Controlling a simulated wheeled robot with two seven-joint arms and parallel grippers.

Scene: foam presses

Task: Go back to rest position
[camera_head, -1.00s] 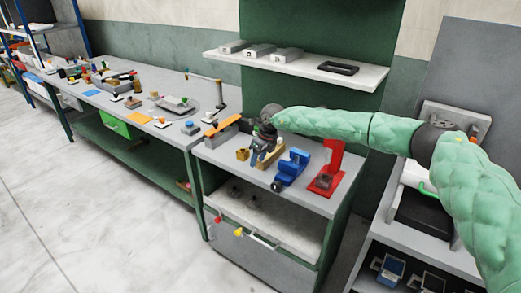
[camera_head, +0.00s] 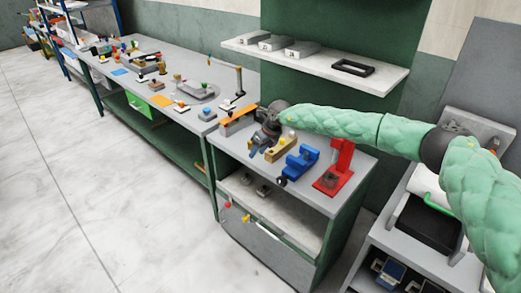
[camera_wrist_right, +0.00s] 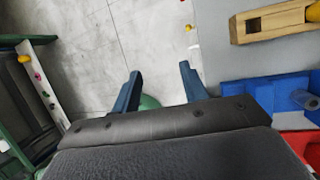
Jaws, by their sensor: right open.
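My right gripper (camera_head: 262,143) is at the end of the green-sleeved arm that comes in from the right, over the left front part of the grey cabinet top. In the right wrist view its two blue fingers (camera_wrist_right: 158,92) are spread apart with nothing between them. Pale floor shows beyond the fingertips, and the cabinet top's edge is just to their right. My left gripper is not in view.
A wooden block (camera_head: 281,150), a blue vise (camera_head: 300,163) and a red press (camera_head: 337,168) stand on the cabinet top (camera_head: 310,196). A long workbench (camera_head: 175,68) with many small items is at left. A wall shelf (camera_head: 385,79) hangs behind. The floor in front is clear.

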